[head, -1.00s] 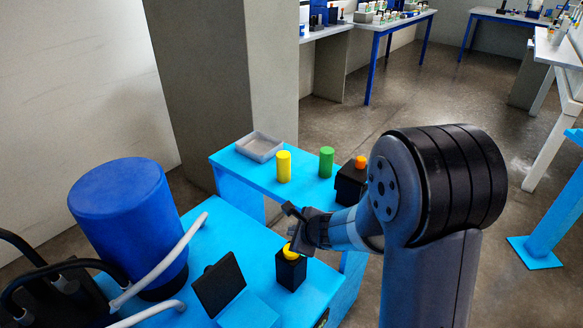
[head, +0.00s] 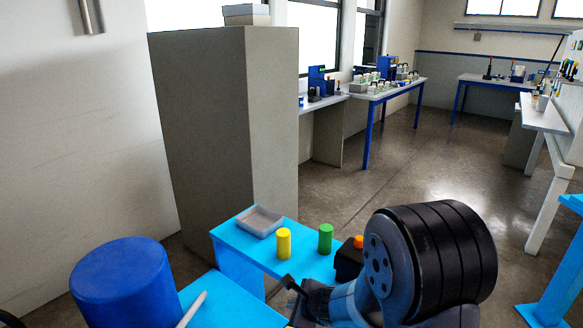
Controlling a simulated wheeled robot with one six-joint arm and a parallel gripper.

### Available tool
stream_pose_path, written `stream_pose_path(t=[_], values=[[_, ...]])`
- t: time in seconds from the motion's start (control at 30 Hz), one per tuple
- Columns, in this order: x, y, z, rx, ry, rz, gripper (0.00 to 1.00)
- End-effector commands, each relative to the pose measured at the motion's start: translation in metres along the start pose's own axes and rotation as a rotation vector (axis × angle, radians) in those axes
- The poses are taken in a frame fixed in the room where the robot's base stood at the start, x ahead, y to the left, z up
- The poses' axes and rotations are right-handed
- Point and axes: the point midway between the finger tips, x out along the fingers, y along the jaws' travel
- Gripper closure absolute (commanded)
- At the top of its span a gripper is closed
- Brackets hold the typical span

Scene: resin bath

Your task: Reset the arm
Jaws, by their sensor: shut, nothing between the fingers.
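My gripper (head: 292,290) is low in the head view, near the bottom edge, in front of the light-blue table. It is shut and I see nothing held in it. My arm's large black-ribbed joint fills the lower right and hides part of the table. The fingertips are small and partly cut off by the picture's lower edge.
On the blue table (head: 228,238) stand a grey tray (head: 261,221), a yellow cylinder (head: 284,243), a green cylinder (head: 325,238) and a black block with an orange top (head: 349,262). A blue drum (head: 122,285) is at lower left. A grey pillar (head: 200,130) rises behind. Open floor lies right.

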Motion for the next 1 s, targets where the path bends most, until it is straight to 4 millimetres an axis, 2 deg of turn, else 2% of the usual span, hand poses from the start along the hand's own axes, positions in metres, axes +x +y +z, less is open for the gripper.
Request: stream_pose_path(t=[0.47, 1.0], values=[[0.002, 0.001, -0.001, 0.0, 0.0, 0.0, 1.0], [0.043, 0.031, -0.031, 0.0, 0.0, 0.0, 1.0]])
